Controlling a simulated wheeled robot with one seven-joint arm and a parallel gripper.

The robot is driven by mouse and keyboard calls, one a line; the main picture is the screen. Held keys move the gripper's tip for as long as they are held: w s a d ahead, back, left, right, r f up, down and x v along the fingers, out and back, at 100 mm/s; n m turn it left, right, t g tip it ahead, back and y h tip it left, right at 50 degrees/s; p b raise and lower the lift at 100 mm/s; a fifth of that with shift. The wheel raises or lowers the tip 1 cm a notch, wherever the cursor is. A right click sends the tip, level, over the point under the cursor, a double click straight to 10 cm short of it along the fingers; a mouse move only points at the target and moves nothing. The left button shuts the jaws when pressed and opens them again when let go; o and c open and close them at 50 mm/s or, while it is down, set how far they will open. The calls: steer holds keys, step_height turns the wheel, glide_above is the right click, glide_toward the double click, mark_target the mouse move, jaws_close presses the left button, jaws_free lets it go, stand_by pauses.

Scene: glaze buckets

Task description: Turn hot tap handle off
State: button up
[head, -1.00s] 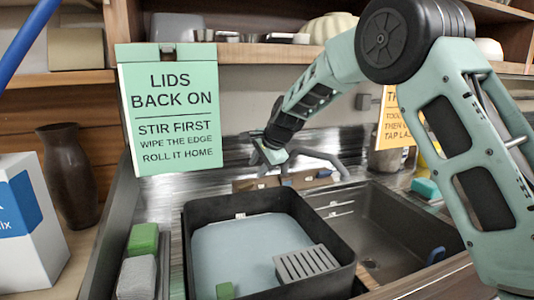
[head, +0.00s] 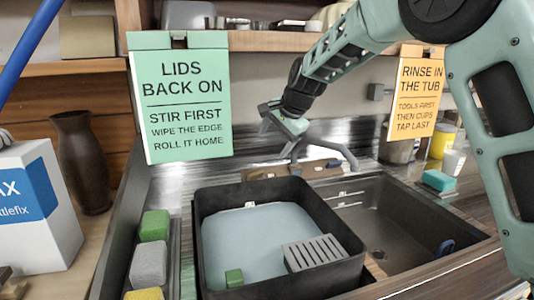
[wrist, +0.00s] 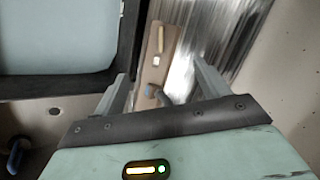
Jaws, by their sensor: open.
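The tap (head: 325,148) is a grey branching fixture behind the tub, on a brown base plate (head: 318,168). I cannot tell which lever is the hot handle; no hot mark is readable. My gripper (head: 272,118) is above and left of the tap in the head view. In the wrist view my gripper (wrist: 162,84) is open, with nothing between its fingertips.
A black tub (head: 350,268) of pale blue liquid stands in front of the tap. A sink basin (head: 400,215) is on its right. Sponges (head: 150,262) lie at left. A green sign (head: 183,105) and an orange sign (head: 415,95) hang from the shelf.

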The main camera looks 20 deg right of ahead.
steer(key=w+a+r+n+g+h+p, duration=0.1)
steer(key=w+a+n+h+p, duration=0.15)
steer(key=n, duration=0.65)
steer(key=n+p, duration=0.5)
steer(key=n, duration=0.1)
glide_toward(256, 173)
steer(key=shift+h, duration=0.25)
steer(key=x, duration=0.9)
steer(key=shift+w+a+f, duration=0.15)
steer(key=shift+a, duration=0.1)
